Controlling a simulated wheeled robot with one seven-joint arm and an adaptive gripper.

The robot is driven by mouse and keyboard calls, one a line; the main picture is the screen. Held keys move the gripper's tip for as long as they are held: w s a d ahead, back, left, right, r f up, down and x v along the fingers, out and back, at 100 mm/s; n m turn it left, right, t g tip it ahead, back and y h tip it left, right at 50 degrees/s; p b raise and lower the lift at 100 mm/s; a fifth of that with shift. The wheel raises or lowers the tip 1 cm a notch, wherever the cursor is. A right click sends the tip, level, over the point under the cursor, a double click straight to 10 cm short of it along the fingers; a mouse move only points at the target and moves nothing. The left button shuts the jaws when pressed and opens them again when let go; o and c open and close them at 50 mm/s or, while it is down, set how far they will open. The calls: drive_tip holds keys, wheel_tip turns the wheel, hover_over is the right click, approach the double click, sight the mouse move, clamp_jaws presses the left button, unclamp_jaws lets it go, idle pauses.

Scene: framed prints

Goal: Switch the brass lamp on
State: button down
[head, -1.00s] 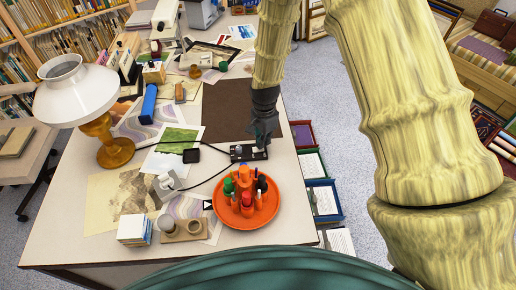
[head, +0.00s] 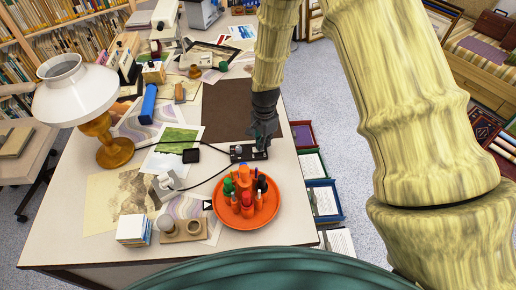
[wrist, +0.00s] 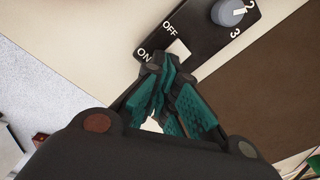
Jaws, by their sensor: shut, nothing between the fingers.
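The brass lamp (head: 113,148) stands at the left of the desk, with a white shade (head: 75,92); I cannot tell whether it is lit. A black control box (head: 240,153) lies near the desk's right edge, with cords running at its left. In the wrist view the box (wrist: 207,42) carries a pale rocker switch (wrist: 179,49) between the words ON and OFF, and a grey dial (wrist: 229,12) with numbers. My gripper (head: 262,148) is shut and empty. In the wrist view its fingertips (wrist: 160,62) are at the ON end of the rocker, partly hiding it; contact is unclear.
An orange tray (head: 270,215) with bottles stands just in front of the box. A dark brown mat (head: 225,108) lies behind it. Prints, a white plug block (head: 165,185) and a blue roll (head: 149,103) lie to the left. Framed pieces (head: 325,200) stand on the floor at right.

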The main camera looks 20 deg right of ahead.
drive_tip(key=shift+f, duration=0.45)
idle(0.3)
drive_tip(key=shift+r+p, duration=2.5)
drive_tip(key=shift+r, duration=1.05)
